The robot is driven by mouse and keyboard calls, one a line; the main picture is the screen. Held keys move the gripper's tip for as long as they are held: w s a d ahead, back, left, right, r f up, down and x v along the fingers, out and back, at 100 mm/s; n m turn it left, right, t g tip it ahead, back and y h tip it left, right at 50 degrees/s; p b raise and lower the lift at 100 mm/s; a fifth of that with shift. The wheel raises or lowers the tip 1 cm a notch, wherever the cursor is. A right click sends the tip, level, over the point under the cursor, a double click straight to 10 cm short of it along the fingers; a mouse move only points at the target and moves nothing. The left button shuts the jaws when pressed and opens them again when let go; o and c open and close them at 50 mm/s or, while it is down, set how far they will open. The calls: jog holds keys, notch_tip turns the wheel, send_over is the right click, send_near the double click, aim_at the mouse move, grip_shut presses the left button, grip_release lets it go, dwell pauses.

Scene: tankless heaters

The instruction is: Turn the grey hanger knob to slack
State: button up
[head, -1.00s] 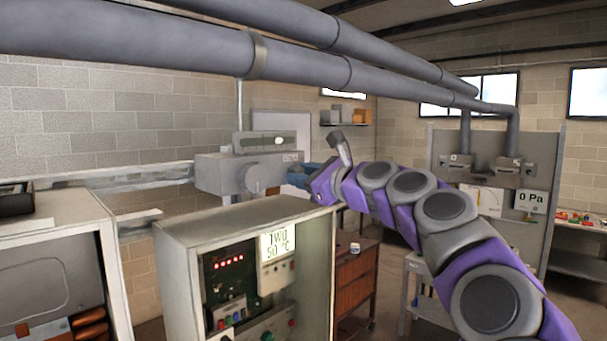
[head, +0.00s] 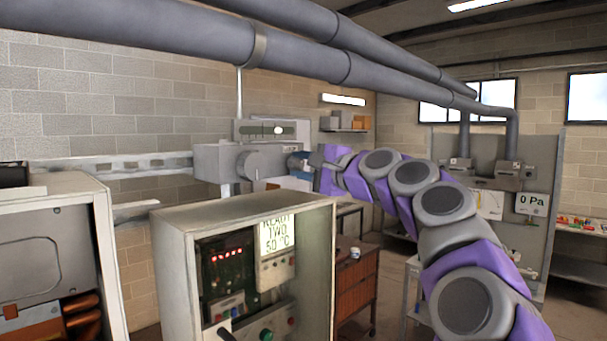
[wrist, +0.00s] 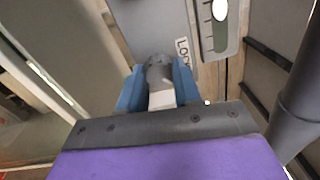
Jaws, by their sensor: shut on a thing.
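The grey hanger knob (head: 252,163) sticks out of the front of a grey box under the big pipes in the head view. In the wrist view the knob (wrist: 160,70) is between the two blue fingers of my gripper (wrist: 160,92). The fingers are shut on it, one on each side. In the head view my gripper (head: 297,161) reaches in from the right and is small, so the contact is hard to make out there. A label reading LOCK (wrist: 182,52) and a slot gauge with a white oval marker (wrist: 220,10) are on the box beside the knob.
Thick grey pipes (head: 300,60) run above the box. An open heater cabinet (head: 300,215) with a lit display stands below it. Another cabinet (head: 60,187) is at the left. A panel with a 0 Pa readout (head: 531,204) is at the right.

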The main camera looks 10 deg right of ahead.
jog(key=n+b, duration=0.1)
jog(key=n, duration=0.2)
jog(key=n+b, duration=0.1)
jog(key=n, duration=0.2)
jog(key=shift+w+f, duration=0.1)
jog(key=shift+f, duration=0.1)
jog(key=shift+f+n+y+b, duration=0.1)
jog(key=shift+n+y+b, duration=0.3)
jog(key=shift+n, duration=0.6)
jog(key=shift+a, duration=0.1)
jog(key=o, duration=1.1)
jog(key=shift+w, duration=0.15)
jog(key=shift+c, duration=0.2)
jog(key=shift+s+r, duration=0.2)
jog(key=shift+s, duration=0.1)
jog(key=r+b+v, duration=0.1)
jog(key=b+v, duration=0.1)
jog(key=v, duration=1.5)
jog(key=shift+f+h, duration=0.3)
jog(key=shift+f, duration=0.05)
